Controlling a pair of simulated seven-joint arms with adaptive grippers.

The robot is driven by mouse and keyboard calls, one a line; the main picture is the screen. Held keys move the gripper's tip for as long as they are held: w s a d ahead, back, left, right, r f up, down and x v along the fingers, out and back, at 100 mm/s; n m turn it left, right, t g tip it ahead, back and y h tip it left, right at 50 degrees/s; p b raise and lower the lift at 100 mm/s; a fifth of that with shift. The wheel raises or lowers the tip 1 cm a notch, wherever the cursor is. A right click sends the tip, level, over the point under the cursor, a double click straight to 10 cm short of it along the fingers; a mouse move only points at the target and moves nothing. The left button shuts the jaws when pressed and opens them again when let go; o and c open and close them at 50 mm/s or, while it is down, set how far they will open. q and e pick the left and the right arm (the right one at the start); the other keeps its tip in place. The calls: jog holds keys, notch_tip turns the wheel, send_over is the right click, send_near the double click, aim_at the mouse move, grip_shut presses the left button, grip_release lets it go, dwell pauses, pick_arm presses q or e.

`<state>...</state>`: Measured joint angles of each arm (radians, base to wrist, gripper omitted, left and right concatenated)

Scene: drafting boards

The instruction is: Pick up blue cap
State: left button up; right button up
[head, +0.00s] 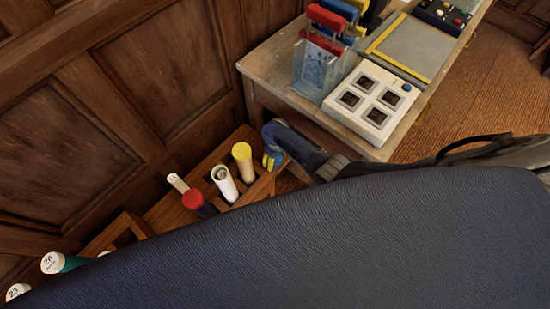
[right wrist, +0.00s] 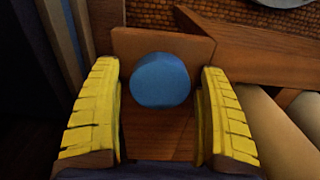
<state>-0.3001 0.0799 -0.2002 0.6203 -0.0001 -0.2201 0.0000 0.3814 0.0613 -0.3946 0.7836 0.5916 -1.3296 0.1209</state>
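The blue cap (right wrist: 160,80) shows in the right wrist view, round and seen end-on, between the two yellow-padded fingers of my right gripper (right wrist: 160,115). The fingers are apart, with a gap on each side of the cap. In the head view my right gripper (head: 271,160) is at the right end of the wooden rack (head: 165,213), just right of the yellow-capped tube (head: 242,152). I cannot clearly make out the blue cap in the head view. My left gripper is not in view.
The rack also holds a white open tube (head: 222,180), a red-capped tube (head: 193,200) and others. A wooden table (head: 270,65) with a white four-window box (head: 372,98) stands behind. A large dark blue surface (head: 330,245) fills the foreground. Wood panelling borders the left.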

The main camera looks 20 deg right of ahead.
jog(key=c, duration=0.7)
jog(key=shift+r, duration=0.2)
